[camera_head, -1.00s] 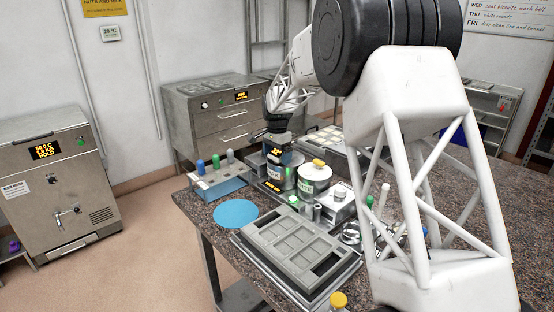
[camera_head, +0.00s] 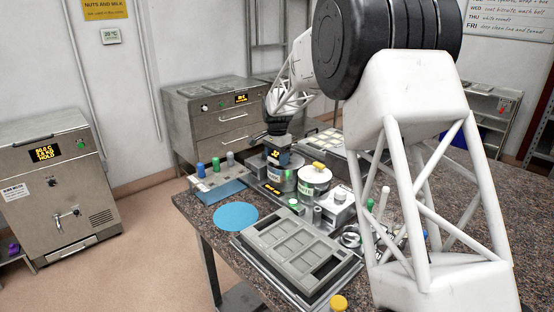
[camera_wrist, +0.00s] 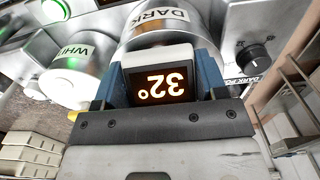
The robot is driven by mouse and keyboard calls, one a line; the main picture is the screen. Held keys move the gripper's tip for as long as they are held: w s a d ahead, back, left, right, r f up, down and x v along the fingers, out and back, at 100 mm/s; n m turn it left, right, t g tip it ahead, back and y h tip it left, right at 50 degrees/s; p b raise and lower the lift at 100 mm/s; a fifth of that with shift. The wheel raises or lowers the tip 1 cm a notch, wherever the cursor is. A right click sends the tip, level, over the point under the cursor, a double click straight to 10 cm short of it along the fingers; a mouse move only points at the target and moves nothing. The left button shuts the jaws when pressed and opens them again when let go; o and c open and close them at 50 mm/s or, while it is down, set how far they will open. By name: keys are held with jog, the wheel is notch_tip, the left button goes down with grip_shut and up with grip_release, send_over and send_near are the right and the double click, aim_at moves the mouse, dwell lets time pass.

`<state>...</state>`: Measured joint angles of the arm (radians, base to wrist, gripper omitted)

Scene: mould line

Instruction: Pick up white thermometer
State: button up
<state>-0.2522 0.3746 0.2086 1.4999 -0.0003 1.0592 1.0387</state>
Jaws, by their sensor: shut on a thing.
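The white thermometer (camera_wrist: 163,82) is a small white block with a dark display reading 32°, upside down in the wrist view. My gripper (camera_wrist: 164,75) is shut on it, with one blue finger on each side. A metal pot labelled DARK (camera_wrist: 150,25) stands directly behind it in the wrist view. In the head view my gripper (camera_head: 284,158) is at the DARK pot (camera_head: 275,173), with the lit display in its jaws. Whether the thermometer touches the pot cannot be told.
A white-labelled pot (camera_wrist: 75,65) and a black dial (camera_wrist: 255,58) flank the thermometer in the wrist view.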

jog(key=shift+r, duration=5)
jog(key=shift+s+d, duration=0.45)
jog(key=s+d+f, duration=0.1)
jog(key=s+d, duration=0.5)
jog(key=s, duration=0.3)
jog(key=s+d+f, duration=0.1)
jog(key=s+d, duration=0.5)
jog(key=s, duration=0.4)
jog(key=shift+s+d+f, duration=0.15)
jog(key=shift+d+f, duration=0.15)
jog(key=shift+d, duration=0.1)
jog(key=shift+f, duration=0.1)
jog(key=shift+f, duration=1.5)
jog(key=shift+f, duration=0.55)
